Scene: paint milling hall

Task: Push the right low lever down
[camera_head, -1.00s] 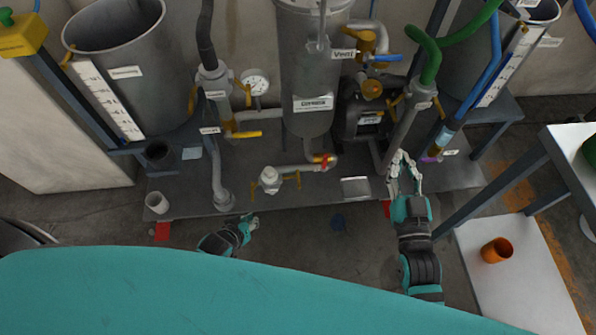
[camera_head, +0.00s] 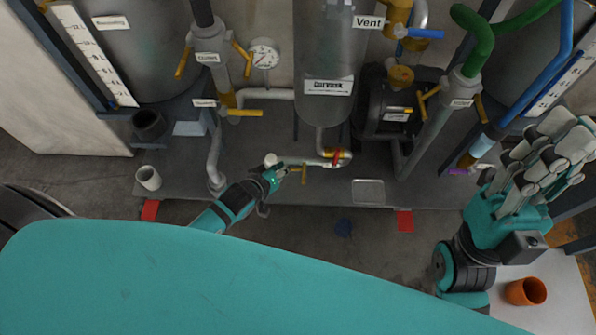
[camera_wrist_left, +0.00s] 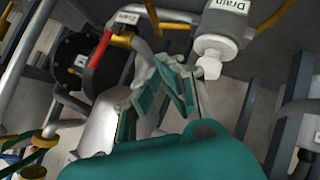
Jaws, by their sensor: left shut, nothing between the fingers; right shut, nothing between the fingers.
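A low pipe with a white fitting (camera_head: 271,160) runs along the platform. A yellow lever (camera_head: 303,172) stands on its right side, just right of my left gripper (camera_head: 280,173). I take it for the right low lever. My left gripper is shut and empty, beside the fitting and partly covering it. I cannot tell whether it touches the lever. In the left wrist view, my fingers (camera_wrist_left: 158,75) are close below a yellow lever (camera_wrist_left: 172,20), with a "Drain" valve (camera_wrist_left: 222,35) to their right. My right gripper (camera_head: 562,140) is shut and empty, raised at the right.
A grey cylinder (camera_head: 324,60), a gauge (camera_head: 264,55) and a pump (camera_head: 388,115) stand behind. Another yellow lever (camera_head: 245,113) is on the left pipe. An orange cup (camera_head: 526,291) sits on the white table at the right.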

